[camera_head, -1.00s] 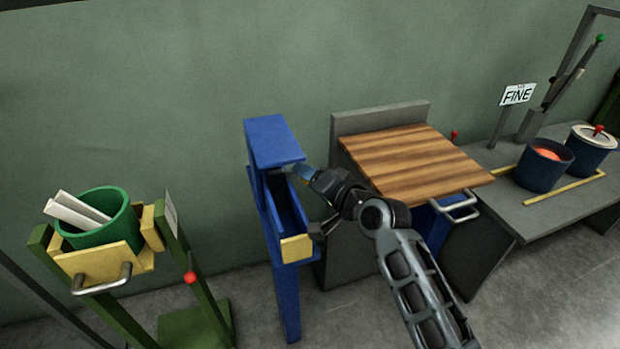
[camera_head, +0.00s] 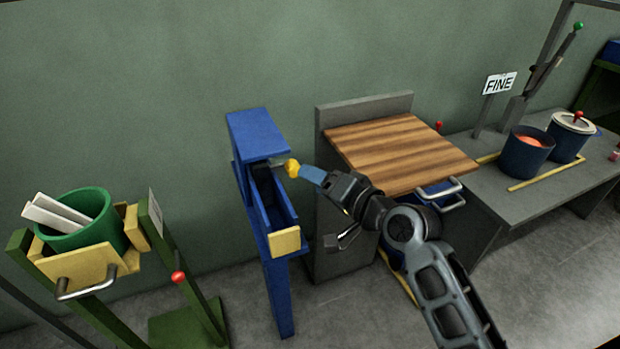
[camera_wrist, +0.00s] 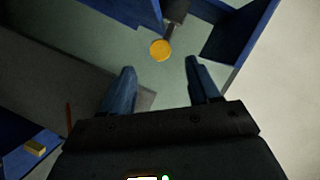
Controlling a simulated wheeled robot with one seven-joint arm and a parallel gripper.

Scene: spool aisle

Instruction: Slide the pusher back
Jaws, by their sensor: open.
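The pusher shows as a round yellow knob (camera_head: 292,167) on a dark block (camera_wrist: 174,12) in the blue chute stand (camera_head: 257,134), just below its top housing. My gripper (camera_wrist: 160,66) is open and empty. In the wrist view the yellow knob (camera_wrist: 160,49) lies ahead of the gap between my two blue fingers, roughly centred and slightly beyond the tips. In the head view a blue fingertip (camera_head: 312,175) is just right of the knob; whether it touches cannot be told. The open blue trough runs forward to a yellow end plate (camera_head: 285,241).
A bench with a wooden top (camera_head: 400,153) and metal handle (camera_head: 441,193) stands close on the right. Farther right are a FINE sign (camera_head: 500,84) and pots (camera_head: 527,152). At left a green bucket (camera_head: 78,222) sits in a yellow holder (camera_head: 92,268).

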